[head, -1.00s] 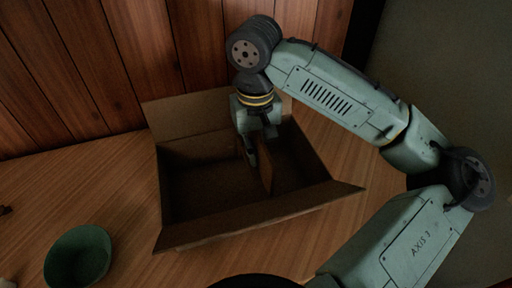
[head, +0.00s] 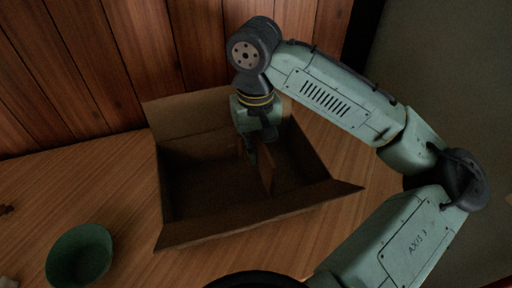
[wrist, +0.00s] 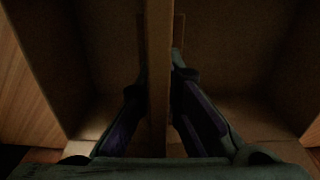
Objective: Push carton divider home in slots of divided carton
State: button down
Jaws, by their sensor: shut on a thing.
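The divided carton (head: 215,225) is an open brown cardboard box on the wooden table, with its flaps spread outward. The carton divider (head: 266,174) is a thin upright cardboard panel inside it, right of the middle. It also shows edge-on in the wrist view (wrist: 159,60), running down the middle of the picture. My gripper (head: 252,155) points down into the carton. In the wrist view its two fingers (wrist: 160,85) lie on either side of the divider and are shut on it. A slot-like outline shows on the carton wall beside the divider. Whether the divider's lower edge is seated is hidden.
A green bowl (head: 79,255) stands on the table at the lower left, apart from the carton. A wood-panelled wall (head: 90,70) rises close behind the carton. The table left of the carton is mostly clear.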

aim_at(256, 140)
jog(key=shift+f+b, duration=2.55)
jog(key=shift+f, duration=2)
jog(key=c, duration=1.7)
grip_release()
jog(key=shift+r, duration=0.1)
notch_tip(256, 140, up, 12)
jog(key=shift+f, duration=0.1)
jog(key=shift+o, duration=0.6)
jog(key=o, duration=1.4)
